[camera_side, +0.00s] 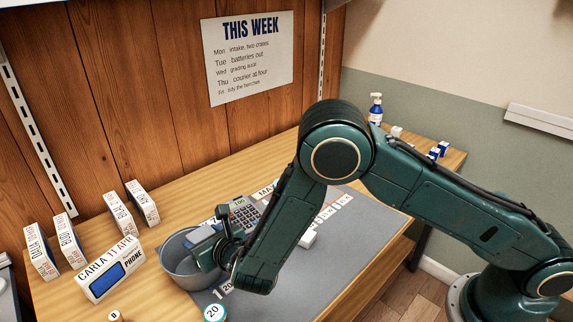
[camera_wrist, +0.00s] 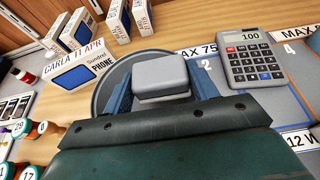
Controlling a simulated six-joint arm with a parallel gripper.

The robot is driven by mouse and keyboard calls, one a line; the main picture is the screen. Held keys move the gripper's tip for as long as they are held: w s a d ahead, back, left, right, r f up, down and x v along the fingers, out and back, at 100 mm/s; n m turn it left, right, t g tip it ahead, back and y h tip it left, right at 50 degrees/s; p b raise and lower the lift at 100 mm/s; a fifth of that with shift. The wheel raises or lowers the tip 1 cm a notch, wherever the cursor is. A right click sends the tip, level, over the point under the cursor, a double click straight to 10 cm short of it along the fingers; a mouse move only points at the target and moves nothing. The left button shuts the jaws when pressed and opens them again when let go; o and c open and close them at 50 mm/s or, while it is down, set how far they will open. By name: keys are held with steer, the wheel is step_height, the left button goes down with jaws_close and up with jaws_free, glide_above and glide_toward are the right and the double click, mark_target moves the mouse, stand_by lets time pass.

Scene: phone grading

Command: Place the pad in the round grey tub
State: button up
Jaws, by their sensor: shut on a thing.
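The pad (camera_wrist: 162,75) is a small light grey block with rounded edges. In the wrist view it sits between the two blue fingers of my gripper (camera_wrist: 163,88), which is shut on it. The round grey tub (camera_side: 180,277) stands on the bench at the left edge of the mat in the side view. Its rim (camera_wrist: 100,92) shows behind and left of the pad in the wrist view. My gripper (camera_side: 213,247) is over the tub with the pad. The side view does not clearly show how high the pad is above the tub floor.
A calculator (camera_wrist: 255,58) reading 100 lies right of the tub on the grey mat (camera_side: 345,225). A box marked CARLA 11 APR (camera_side: 110,268) stands close left of the tub, with several upright phone boxes (camera_side: 120,213) behind. Round numbered pieces (camera_side: 215,313) are in front.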

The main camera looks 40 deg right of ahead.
steer(key=shift+f, duration=0.25)
steer(key=o, duration=1)
steer(key=shift+f, duration=0.1)
steer(key=shift+c, duration=0.2)
steer(key=shift+r, duration=0.6)
steer(key=shift+s+r, duration=0.2)
steer(key=shift+s, duration=0.1)
steer(key=v, duration=1.1)
steer(key=shift+s, duration=0.2)
steer(key=shift+d+r, duration=0.1)
steer(key=shift+r, duration=0.05)
